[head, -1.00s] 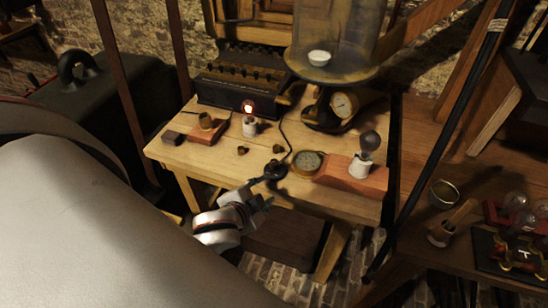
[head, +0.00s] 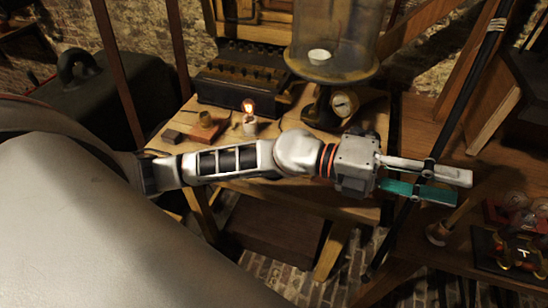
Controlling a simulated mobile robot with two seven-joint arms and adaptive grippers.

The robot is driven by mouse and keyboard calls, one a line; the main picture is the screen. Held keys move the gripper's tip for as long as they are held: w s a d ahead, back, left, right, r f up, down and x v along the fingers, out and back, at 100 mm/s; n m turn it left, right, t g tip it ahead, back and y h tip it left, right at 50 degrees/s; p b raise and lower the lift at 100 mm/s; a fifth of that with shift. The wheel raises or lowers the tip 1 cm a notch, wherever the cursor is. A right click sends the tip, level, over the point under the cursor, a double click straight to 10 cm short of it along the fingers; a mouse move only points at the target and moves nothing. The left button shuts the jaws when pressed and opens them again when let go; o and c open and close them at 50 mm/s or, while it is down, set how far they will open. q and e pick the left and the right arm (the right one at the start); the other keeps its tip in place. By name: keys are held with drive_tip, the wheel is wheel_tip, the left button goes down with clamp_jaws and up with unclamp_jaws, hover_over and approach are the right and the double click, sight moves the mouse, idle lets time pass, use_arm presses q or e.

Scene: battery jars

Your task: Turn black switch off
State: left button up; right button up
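The black switch is hidden in the head view behind my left arm (head: 235,160), which stretches across the front of the wooden table (head: 188,136). My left gripper (head: 463,188) is past the table's right side, pointing right. A small bulb (head: 249,106) in a white socket (head: 250,126) glows orange on the table. My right gripper is not in view.
A dark box with knobs (head: 242,80) stands at the table's back, beside a glass jar on a stand (head: 333,72). A dark pole (head: 455,130) slants close to my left gripper. A right-hand bench holds a cup and glass bulbs (head: 515,201).

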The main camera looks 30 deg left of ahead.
use_arm(q)
drive_tip(key=w+a+f+m+g+y, duration=0.1)
drive_tip(key=a+f+m+g+y, duration=0.1)
drive_tip(key=a+f+y, duration=0.5)
drive_tip(key=w+a+f+m+g+y, duration=0.15)
drive_tip(key=a+f+y, duration=0.3)
drive_tip(key=f, duration=0.45)
drive_tip(key=w+a+n+y, duration=0.1)
drive_tip(key=a+y, duration=0.1)
drive_tip(key=a, duration=0.6)
drive_tip(key=w+a+n+y, duration=0.1)
drive_tip(key=w+a+y, duration=0.1)
drive_tip(key=a, duration=0.6)
drive_tip(key=w+a+n+y, duration=0.2)
drive_tip(key=a+y, duration=0.2)
drive_tip(key=a, duration=0.5)
drive_tip(key=shift+w+a+f+t, duration=0.1)
drive_tip(key=shift+w+f+t, duration=0.15)
drive_tip(key=shift+f, duration=0.05)
drive_tip(key=shift+a+f, duration=0.2)
wheel_tip(320, 180, down, 7)
drive_tip(key=shift+f+p, duration=0.15)
drive_tip(key=shift+p, duration=0.15)
clamp_jaws()
